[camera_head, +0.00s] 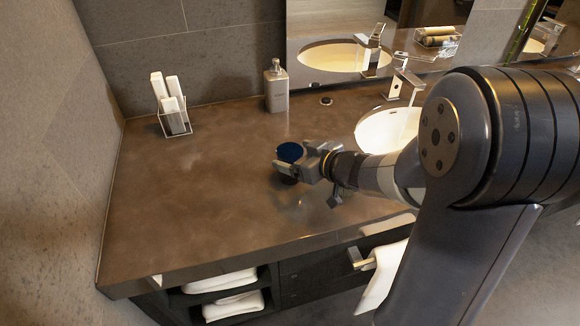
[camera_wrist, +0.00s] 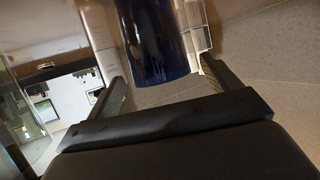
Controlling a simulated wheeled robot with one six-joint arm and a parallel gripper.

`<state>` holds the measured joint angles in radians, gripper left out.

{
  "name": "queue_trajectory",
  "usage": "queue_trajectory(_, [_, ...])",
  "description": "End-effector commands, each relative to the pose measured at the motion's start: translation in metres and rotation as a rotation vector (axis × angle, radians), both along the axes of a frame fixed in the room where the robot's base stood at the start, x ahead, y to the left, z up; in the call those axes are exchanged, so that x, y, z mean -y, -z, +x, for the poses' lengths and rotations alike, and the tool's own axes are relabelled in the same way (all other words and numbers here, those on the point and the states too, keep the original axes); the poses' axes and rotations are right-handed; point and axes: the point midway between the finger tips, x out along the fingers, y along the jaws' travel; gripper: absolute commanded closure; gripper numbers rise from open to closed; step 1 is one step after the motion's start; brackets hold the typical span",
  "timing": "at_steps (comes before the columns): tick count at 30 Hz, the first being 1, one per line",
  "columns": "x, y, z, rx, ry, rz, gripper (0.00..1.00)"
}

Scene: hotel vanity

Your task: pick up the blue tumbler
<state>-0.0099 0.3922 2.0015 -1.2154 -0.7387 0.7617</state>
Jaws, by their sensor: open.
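The blue tumbler (camera_head: 290,152) stands on the brown counter near its middle, and its dark blue side fills the upper middle of the wrist view (camera_wrist: 157,45). My gripper (camera_head: 291,166) is open at the tumbler, low over the counter. In the wrist view the tumbler shows between the two spread fingers of my gripper (camera_wrist: 160,72), one on each side. I cannot tell whether either finger touches it. The gripper hides the tumbler's lower part in the head view.
A grey soap dispenser (camera_head: 276,88) stands at the back by the wall. A clear holder with white items (camera_head: 172,112) is at the back left. The sink (camera_head: 388,129) and faucet (camera_head: 405,82) are to the right. The counter's left part (camera_head: 185,195) is clear.

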Motion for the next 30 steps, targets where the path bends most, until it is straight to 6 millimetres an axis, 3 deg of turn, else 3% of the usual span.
queue_trajectory(9, [-0.027,0.020,0.028,0.000,-0.003,0.000,0.16])
queue_trajectory(17, [-0.029,0.020,0.030,0.000,0.000,0.000,0.16])
queue_trajectory(30, [-0.028,0.020,0.030,0.000,0.000,0.000,0.50])
